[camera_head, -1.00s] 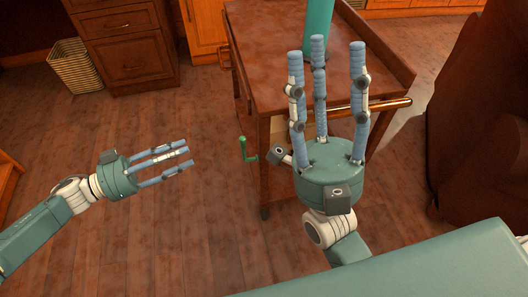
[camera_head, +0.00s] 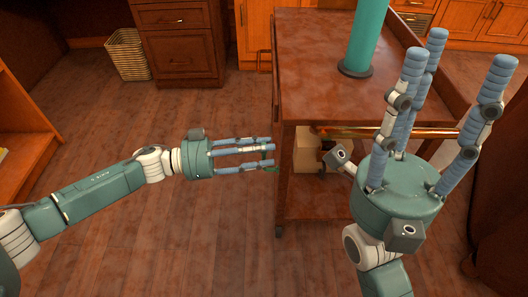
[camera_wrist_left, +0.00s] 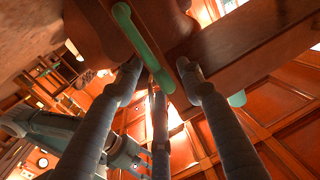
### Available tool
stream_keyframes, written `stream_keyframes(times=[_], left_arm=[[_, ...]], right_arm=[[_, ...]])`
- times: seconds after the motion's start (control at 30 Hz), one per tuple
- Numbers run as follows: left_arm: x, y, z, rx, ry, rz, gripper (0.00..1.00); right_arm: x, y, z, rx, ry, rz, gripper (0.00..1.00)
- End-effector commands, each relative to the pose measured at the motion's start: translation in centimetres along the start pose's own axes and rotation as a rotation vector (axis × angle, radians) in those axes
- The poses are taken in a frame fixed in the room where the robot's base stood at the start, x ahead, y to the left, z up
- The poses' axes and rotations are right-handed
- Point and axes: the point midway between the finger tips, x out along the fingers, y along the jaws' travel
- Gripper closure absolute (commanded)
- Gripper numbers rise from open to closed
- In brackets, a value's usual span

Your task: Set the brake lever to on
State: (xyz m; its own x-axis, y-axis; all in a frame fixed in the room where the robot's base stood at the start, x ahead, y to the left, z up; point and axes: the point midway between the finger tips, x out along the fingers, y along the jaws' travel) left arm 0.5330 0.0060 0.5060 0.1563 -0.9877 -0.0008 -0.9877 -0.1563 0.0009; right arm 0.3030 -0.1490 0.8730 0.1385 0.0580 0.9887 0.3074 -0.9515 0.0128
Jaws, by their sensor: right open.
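The brake lever is green and mounted at the left side of a wooden cart (camera_head: 325,75). In the head view only a small green bit of the lever (camera_head: 272,169) shows beside my left fingertips. In the left wrist view the green lever (camera_wrist_left: 138,38) runs down towards the space between the fingertips; contact cannot be told. My left gripper (camera_head: 270,152) points right at the cart's left side, and its fingers (camera_wrist_left: 160,82) are apart with nothing gripped. My right gripper (camera_head: 440,62) is open and empty, pointing up in front of the cart's right part.
A teal cylinder (camera_head: 368,35) stands on the cart top. A brass rail (camera_head: 350,132) runs along the cart's near side. A pale box (camera_head: 307,152) sits under the top. A wicker basket (camera_head: 127,55) stands far left. The wooden floor at left is clear.

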Motion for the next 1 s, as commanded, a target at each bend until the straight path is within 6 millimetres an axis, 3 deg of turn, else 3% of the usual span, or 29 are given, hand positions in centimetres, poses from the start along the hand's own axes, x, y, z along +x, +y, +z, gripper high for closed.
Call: stream_keyframes(times=[0.37,0.57,1.0], left_arm=[[0.66,0.03,-0.05,0.000,0.001,0.000,0.61],[0.63,0.02,-0.04,0.000,0.001,0.000,1.00],[0.56,0.42,-0.03,0.035,0.008,0.000,1.00]], right_arm=[[0.11,-0.03,-0.02,0.000,0.006,-0.003,0.55],[0.11,-0.03,-0.03,0.000,0.006,-0.002,0.55],[0.29,-0.02,-0.10,0.000,0.007,-0.002,0.55]])
